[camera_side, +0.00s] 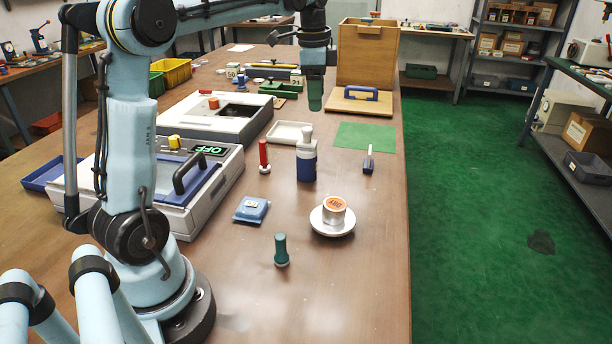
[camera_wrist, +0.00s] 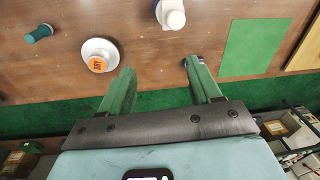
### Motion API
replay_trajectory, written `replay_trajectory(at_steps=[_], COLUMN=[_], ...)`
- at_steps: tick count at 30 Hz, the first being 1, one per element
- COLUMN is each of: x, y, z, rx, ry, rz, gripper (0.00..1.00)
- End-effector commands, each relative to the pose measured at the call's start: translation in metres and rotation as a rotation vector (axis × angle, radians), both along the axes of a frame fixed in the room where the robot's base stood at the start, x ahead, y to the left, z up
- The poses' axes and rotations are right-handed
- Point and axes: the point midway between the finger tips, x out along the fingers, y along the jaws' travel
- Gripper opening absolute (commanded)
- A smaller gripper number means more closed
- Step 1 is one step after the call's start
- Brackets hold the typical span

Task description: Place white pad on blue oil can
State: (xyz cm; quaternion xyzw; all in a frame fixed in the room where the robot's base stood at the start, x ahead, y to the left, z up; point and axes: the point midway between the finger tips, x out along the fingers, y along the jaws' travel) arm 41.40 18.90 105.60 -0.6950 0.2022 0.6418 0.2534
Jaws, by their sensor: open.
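A blue can with a white upper part and spout (camera_side: 306,168), matching the blue oil can, stands upright on the table. Its white top shows at the wrist view's upper edge (camera_wrist: 174,18). I cannot identify a white pad for certain; a flat white tray-like piece (camera_side: 289,133) lies behind the can, and a blue packet with a white label (camera_side: 252,209) lies in front-left. My gripper (camera_wrist: 160,66) is open and empty, its green fingers apart above the table. In the side view, my gripper (camera_side: 315,101) hangs above and beyond the can.
An orange-topped tin (camera_side: 334,210) sits on a white saucer (camera_side: 333,230). A green peg (camera_side: 281,250), a red-handled piece (camera_side: 264,156) and a dark brush-like piece (camera_side: 368,162) stand nearby. A green mat (camera_side: 365,137) lies right; machines stand left. The front-right table is clear.

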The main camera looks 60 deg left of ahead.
Motion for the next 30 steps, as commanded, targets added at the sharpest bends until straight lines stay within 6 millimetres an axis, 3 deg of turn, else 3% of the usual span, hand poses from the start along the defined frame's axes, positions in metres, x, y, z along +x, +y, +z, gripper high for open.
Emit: replay_trajectory(at_steps=[1,8,18,24,30], x=[-0.005,-0.030,-0.084,-0.112,-0.124], y=[-0.017,-0.076,-0.149,-0.177,-0.188], z=[0.001,-0.004,-0.040,-0.070,-0.086], rx=[0.005,-0.003,-0.112,-0.209,-0.268], ry=[-0.029,-0.175,-0.386,-0.478,-0.517], rz=[0.029,0.195,0.430,0.543,0.602], gripper=[0.63,0.63,0.63,0.63,0.63])
